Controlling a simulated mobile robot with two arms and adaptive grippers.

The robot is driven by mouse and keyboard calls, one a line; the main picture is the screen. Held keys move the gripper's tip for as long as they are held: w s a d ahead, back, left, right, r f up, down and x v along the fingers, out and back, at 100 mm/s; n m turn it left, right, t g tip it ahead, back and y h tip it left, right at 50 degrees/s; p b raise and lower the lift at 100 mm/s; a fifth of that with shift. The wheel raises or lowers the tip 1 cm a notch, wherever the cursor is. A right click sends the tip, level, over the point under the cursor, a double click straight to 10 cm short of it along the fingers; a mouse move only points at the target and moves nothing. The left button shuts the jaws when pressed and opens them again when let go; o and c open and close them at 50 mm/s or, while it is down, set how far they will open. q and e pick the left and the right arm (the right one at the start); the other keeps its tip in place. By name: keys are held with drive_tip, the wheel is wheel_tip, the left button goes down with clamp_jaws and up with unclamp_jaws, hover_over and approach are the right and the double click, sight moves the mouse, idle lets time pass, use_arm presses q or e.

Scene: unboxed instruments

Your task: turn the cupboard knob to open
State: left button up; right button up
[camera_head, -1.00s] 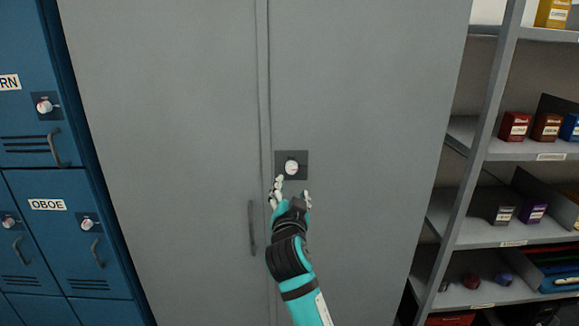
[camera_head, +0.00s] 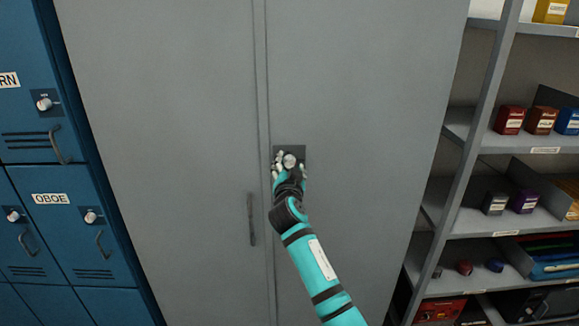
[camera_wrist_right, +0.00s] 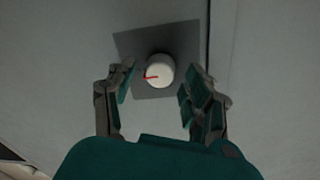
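The grey cupboard (camera_head: 180,120) has a round white knob (camera_head: 289,161) on a dark square plate (camera_head: 298,150) on its right door. In the right wrist view the knob (camera_wrist_right: 159,71) carries a red mark pointing left. My right gripper (camera_head: 289,164) is at the knob. Its open fingers (camera_wrist_right: 155,85) stand on either side of the knob, with gaps between fingers and knob. Both cupboard doors are closed. A vertical handle (camera_head: 251,219) is on the left door, left of the gripper. My left gripper is not in view.
Blue lockers (camera_head: 60,235) with knobs and handles stand at the left, one labelled OBOE. Open grey shelves (camera_head: 480,140) with small coloured boxes stand at the right. The cupboard front around my arm is clear.

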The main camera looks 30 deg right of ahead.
clamp_jaws()
drive_tip(key=n+b, duration=0.1)
drive_tip(key=n, duration=0.1)
drive_tip(key=shift+f+n, duration=0.15)
drive_tip(key=shift+n, duration=0.25)
drive_tip(key=n+b, duration=0.1)
drive_tip(key=n, duration=0.2)
drive_tip(key=shift+n, duration=0.4)
drive_tip(key=n, duration=0.2)
drive_tip(key=shift+n, duration=0.4)
drive_tip(key=n, duration=0.2)
drive_tip(key=shift+n, duration=0.4)
drive_tip(key=n+p, duration=0.2)
drive_tip(key=n, duration=0.4)
drive_tip(key=shift+t, duration=0.4)
drive_tip(key=shift+n, duration=0.3)
